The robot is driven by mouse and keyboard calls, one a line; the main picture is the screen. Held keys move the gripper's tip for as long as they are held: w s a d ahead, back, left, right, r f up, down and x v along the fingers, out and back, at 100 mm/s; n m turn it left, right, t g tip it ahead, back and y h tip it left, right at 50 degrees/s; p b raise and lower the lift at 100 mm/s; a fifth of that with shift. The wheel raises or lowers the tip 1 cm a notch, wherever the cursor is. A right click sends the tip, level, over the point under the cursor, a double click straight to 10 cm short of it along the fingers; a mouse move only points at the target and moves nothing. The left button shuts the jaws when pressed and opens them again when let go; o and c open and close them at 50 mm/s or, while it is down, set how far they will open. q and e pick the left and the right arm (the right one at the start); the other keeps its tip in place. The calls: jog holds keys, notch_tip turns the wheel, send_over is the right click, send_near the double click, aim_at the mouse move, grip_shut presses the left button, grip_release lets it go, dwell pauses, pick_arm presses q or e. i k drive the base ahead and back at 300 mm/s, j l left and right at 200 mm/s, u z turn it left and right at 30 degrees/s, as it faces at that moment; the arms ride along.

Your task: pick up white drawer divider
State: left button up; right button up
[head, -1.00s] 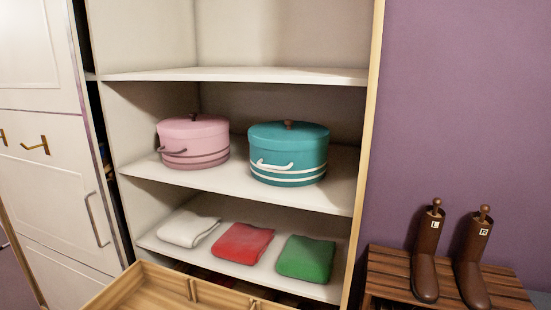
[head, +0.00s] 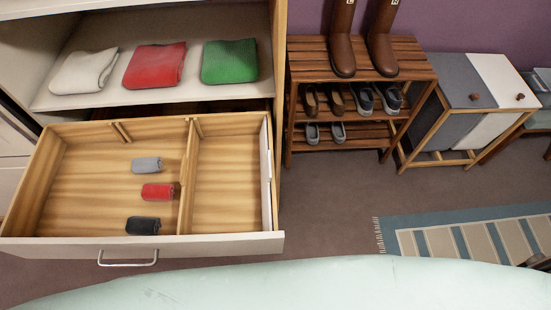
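A thin white panel, which looks like the white drawer divider (head: 265,160), stands on edge along the right inner side of the open wooden drawer (head: 90,130). I cannot tell whether it touches the drawer wall. A wooden divider (head: 187,180) splits the drawer into a wide left compartment and a narrower right one, whose floor is bare. Neither of my grippers is in view.
Rolled grey (head: 147,164), red (head: 160,191) and black (head: 143,225) items lie in the left compartment. Folded white, red and green cloths lie on the shelf (head: 150,93) above. A shoe rack (head: 300,62) stands to the right, with open floor (head: 330,210) before it.

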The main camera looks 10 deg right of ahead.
aim_at(265, 154)
jog(key=u, duration=1.7)
jog(key=k+j+z, duration=0.25)
jog(key=z, duration=0.15)
jog(key=k+j+z, duration=0.25)
jog(key=z, duration=0.15)
jog(key=k+j+z, duration=0.1)
jog(key=k+z, duration=0.3)
jog(key=i, duration=0.1)
